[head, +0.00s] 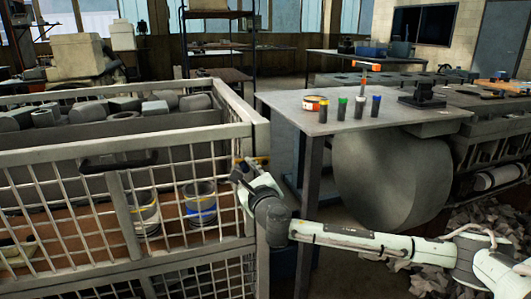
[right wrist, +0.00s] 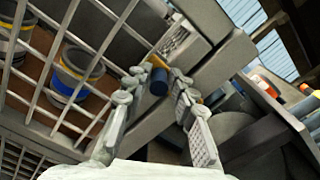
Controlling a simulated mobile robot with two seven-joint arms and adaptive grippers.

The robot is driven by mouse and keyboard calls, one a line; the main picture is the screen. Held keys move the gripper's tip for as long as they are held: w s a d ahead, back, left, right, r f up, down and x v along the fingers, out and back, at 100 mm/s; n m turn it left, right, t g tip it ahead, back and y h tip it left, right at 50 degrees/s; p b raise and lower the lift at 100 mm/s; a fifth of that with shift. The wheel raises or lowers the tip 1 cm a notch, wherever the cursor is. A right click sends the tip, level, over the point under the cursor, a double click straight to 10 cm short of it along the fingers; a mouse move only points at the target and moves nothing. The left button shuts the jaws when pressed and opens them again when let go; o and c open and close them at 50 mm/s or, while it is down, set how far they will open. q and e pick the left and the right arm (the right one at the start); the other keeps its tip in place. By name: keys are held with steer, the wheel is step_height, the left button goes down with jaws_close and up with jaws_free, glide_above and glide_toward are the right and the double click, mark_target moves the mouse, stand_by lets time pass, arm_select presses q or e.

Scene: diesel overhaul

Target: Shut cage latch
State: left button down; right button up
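The grey wire cage (head: 190,138) fills the left of the head view. Its latch, with a yellow part and a dark blue round knob, is on the corner post at the cage's right end. In the right wrist view the latch knob (right wrist: 159,81) shows between the fingertips of my right gripper (right wrist: 158,76). The fingers stand apart on either side of it, and I cannot tell whether they touch it. In the head view my right gripper (head: 250,168) is at the corner post and partly covers the latch. My left gripper is not in view.
A black handle (head: 118,163) is on the cage front. Buckets (head: 201,204) stand inside, and grey parts lie on top. Right of the cage, a metal table (head: 285,100) holds several small bottles, a tin and a black fixture. Rubble lies below right.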

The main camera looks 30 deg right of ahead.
steer(key=shift+o, duration=0.5)
steer(key=shift+f, duration=0.1)
steer(key=shift+s+a, duration=0.1)
steer(key=shift+s, duration=0.3)
steer(key=v, duration=0.6)
steer(key=shift+s, duration=0.1)
